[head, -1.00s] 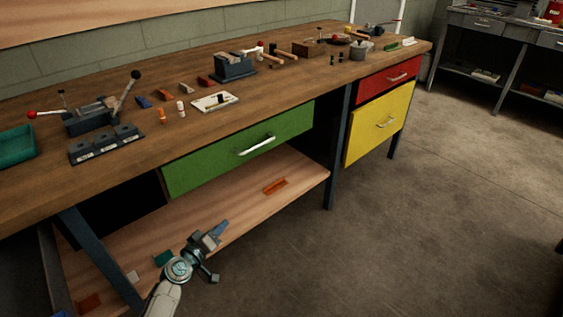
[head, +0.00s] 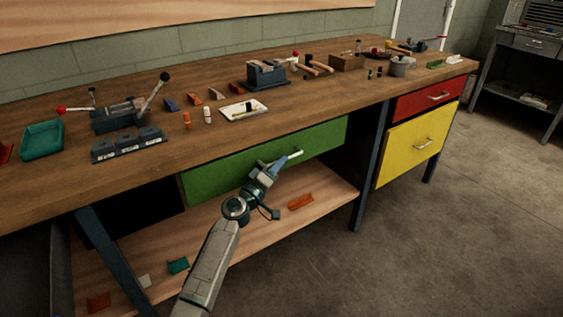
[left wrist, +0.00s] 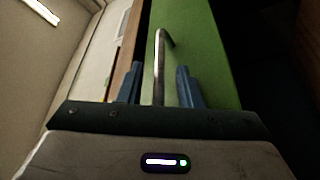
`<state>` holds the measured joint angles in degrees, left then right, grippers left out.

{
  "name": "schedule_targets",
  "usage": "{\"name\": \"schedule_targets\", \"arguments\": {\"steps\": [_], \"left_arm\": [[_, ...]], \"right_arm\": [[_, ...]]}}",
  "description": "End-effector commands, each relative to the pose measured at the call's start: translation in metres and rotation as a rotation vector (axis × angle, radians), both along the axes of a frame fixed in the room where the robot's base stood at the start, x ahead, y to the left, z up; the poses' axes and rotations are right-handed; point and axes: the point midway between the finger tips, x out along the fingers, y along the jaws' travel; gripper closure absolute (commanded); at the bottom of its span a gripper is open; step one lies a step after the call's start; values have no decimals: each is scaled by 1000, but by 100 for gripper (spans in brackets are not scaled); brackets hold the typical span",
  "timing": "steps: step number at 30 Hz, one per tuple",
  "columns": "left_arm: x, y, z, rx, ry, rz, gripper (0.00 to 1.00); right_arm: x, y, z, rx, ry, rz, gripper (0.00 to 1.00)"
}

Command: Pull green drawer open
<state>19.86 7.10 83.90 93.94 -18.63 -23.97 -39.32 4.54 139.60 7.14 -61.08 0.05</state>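In the left wrist view the handle (left wrist: 160,62) runs between the two blue fingers of the left gripper (left wrist: 160,84), in front of the green drawer front (left wrist: 205,50). The fingers are apart, with a gap visible on both sides of the handle. My right gripper is in neither view.
A red drawer (head: 412,104) and a yellow drawer (head: 400,150) are to the right, past a dark bench leg (head: 371,165). A wooden lower shelf (head: 325,195) with an orange piece (head: 300,202) lies below. The floor in front is clear.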

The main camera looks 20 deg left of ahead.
Motion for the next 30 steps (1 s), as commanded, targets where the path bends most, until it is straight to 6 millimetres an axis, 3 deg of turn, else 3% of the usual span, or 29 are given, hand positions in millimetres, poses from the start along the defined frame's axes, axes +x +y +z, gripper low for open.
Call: {"name": "schedule_targets", "arguments": {"steps": [4, 13, 14, 18, 19, 30], "left_arm": [[11, -4, 2, -3, 1, -1, 68], [14, -5, 3, -1, 1, -1, 68], [14, -5, 3, -1, 1, -1, 70], [14, -5, 2, -1, 1, -1, 97], [14, -5, 3, -1, 1, -1, 100], [14, -4, 1, 0, 2, -1, 100]], "right_arm": [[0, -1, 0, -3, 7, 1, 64], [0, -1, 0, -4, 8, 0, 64], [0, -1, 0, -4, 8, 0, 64], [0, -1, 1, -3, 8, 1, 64], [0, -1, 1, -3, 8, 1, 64], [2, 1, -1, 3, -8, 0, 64]]}}
